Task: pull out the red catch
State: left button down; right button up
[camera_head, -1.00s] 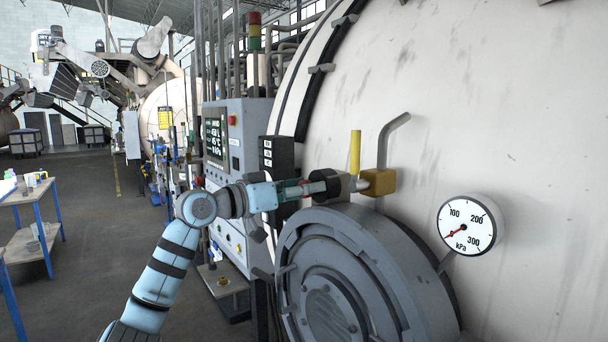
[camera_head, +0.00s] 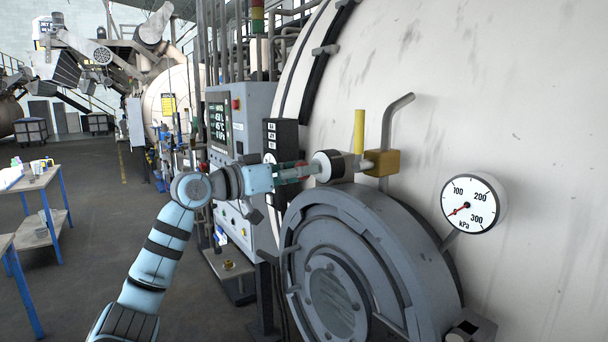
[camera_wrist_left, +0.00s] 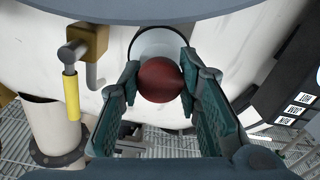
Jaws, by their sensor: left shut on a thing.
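The red catch (camera_wrist_left: 160,80) shows in the left wrist view as a dark red ball-shaped knob in front of a pale round face. In the head view only a little red (camera_head: 303,170) shows between my fingers. My left gripper (camera_head: 296,173) is shut on the knob, with one finger on each side, as the left wrist view (camera_wrist_left: 160,85) also shows. It reaches in from the left, above the round grey door (camera_head: 335,290). The black and white cylinder (camera_head: 333,166) sits just beyond the fingertips. My right gripper is not in view.
A yellow-handled valve (camera_head: 358,132) and a bent grey pipe (camera_head: 393,120) stand right of the cylinder. A pressure gauge (camera_head: 472,203) juts from the pale vessel (camera_head: 500,100). The control panel (camera_head: 238,125) stands close behind my left gripper.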

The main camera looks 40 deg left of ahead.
pick_arm(q)
jog(key=shift+s, duration=0.3)
jog(key=shift+a+f, duration=0.1)
jog(key=shift+a, duration=0.15)
jog(key=c, duration=1.4)
grip_release()
jog(key=shift+d, duration=0.15)
jog(key=shift+o, duration=1.2)
jog(key=shift+d, duration=0.1)
notch_tip(320, 180, up, 10)
jog(key=shift+s, duration=0.15)
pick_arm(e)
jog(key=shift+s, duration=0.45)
pick_arm(q)
jog(key=shift+a, duration=0.25)
